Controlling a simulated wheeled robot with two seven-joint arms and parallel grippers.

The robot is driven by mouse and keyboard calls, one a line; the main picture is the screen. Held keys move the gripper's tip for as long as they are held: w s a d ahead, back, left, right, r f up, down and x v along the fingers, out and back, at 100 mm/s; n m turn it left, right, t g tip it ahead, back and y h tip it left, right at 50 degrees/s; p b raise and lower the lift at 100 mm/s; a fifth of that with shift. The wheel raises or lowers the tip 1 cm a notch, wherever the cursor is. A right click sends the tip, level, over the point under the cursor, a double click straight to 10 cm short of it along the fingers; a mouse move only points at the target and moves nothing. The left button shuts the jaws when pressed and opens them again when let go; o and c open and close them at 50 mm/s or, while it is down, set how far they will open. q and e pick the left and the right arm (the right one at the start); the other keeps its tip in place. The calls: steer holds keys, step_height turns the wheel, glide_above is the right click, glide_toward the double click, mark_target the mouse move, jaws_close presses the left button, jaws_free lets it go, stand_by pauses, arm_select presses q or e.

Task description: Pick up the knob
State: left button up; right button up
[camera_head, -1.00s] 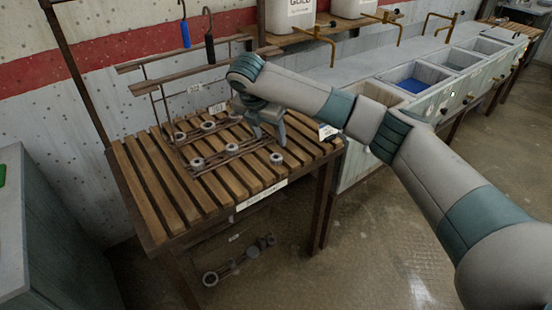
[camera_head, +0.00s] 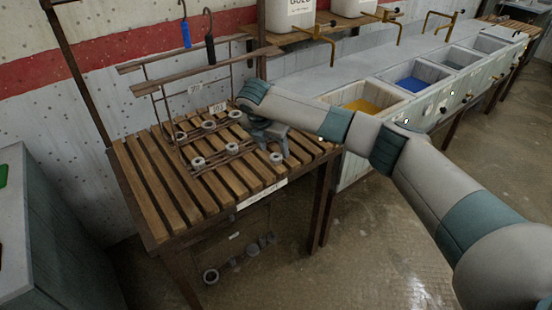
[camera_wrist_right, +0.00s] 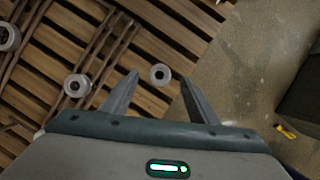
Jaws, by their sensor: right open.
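A small grey ring-shaped knob (camera_head: 276,157) sits near the front right of the slatted wooden table (camera_head: 158,205). It also shows in the right wrist view (camera_wrist_right: 160,75), between and slightly beyond the fingertips. My right gripper (camera_head: 268,146) is low over the table by this knob. In the right wrist view its two fingers (camera_wrist_right: 160,78) are apart with nothing held. Several similar knobs sit on the rack rails, including one at the front left (camera_head: 198,163) and one at the back (camera_head: 234,114). My left gripper is out of view.
A metal rack with an upper rail (camera_head: 200,57) stands at the table's back, with a blue-handled tool (camera_head: 186,35) and a black one (camera_head: 210,50) hanging there. A sink counter (camera_head: 345,75) runs to the right. More parts (camera_head: 211,276) lie below the table.

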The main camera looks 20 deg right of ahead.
mark_target(275, 154)
steer(key=x, duration=0.3)
steer(key=shift+s+f+p, duration=0.1)
steer(key=shift+f+p, duration=0.05)
steer(key=shift+p, duration=0.15)
steer(key=shift+f, duration=0.3)
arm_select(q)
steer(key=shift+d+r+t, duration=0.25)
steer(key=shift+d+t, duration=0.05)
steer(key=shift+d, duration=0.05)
arm_select(e)
steer(key=c, duration=1.1)
steer(key=shift+c, duration=0.2)
steer(key=shift+r, duration=0.15)
